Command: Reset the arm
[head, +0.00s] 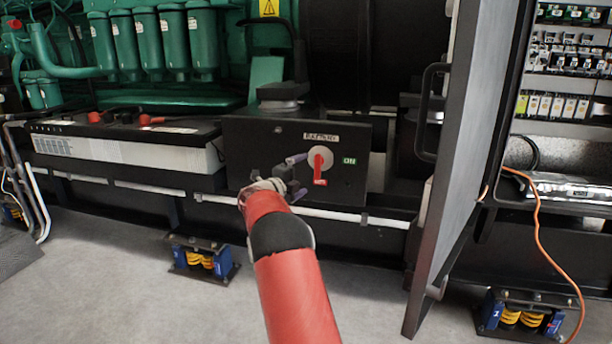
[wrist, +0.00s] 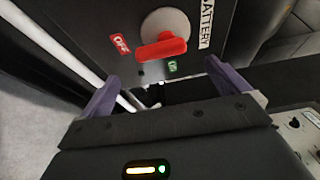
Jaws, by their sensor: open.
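A dark box (head: 240,150) labelled BATTERY carries a rotary switch with a round pale base and a red handle (head: 319,166). The handle stands upright in the head view, its lower end by the red OFF label (wrist: 121,43). The green ON label (head: 349,160) is to its right. In the wrist view the red handle (wrist: 160,48) lies roughly level just beyond the fingers. My gripper (head: 297,176) is open and empty, just left of the handle in the head view. Its two purple fingers (wrist: 161,72) are spread apart, and the handle appears clear of them.
An open grey cabinet door (head: 465,150) with a black handle stands to the right of my arm. A battery (head: 120,143) with red terminals is at the left. A white pipe (head: 300,211) runs below the box. An orange cable (head: 538,235) hangs at the right.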

